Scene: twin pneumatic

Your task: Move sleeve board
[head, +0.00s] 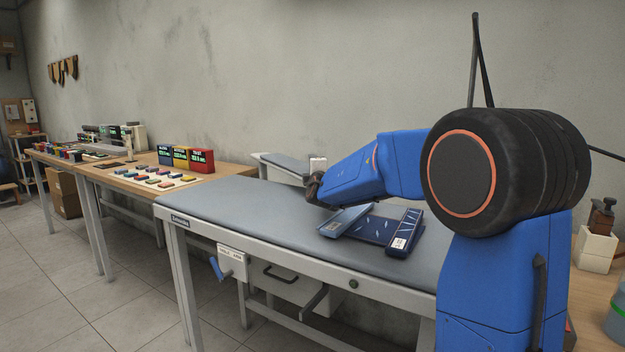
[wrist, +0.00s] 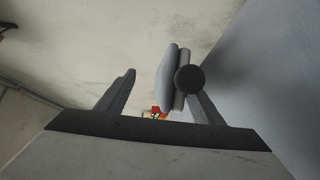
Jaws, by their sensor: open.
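The sleeve board (head: 283,162) is a narrow grey padded arm at the far edge of the ironing table (head: 235,202). Its right end is hidden behind my gripper (head: 314,184). In the wrist view, a grey padded piece (wrist: 167,77), which looks like the sleeve board, shows end-on beyond my open fingers (wrist: 160,98). It lies closer to the right finger. A round black knob (wrist: 188,79) overlaps the right finger's tip. I cannot tell whether either finger touches the board or knob.
Blue folded pieces (head: 375,228) lie on the ironing table under my arm. A wooden bench (head: 215,180) at the left holds coloured boxes (head: 187,157) and small coloured blocks. A crank handle (head: 218,267) sticks out at the table's front. A grey wall stands behind.

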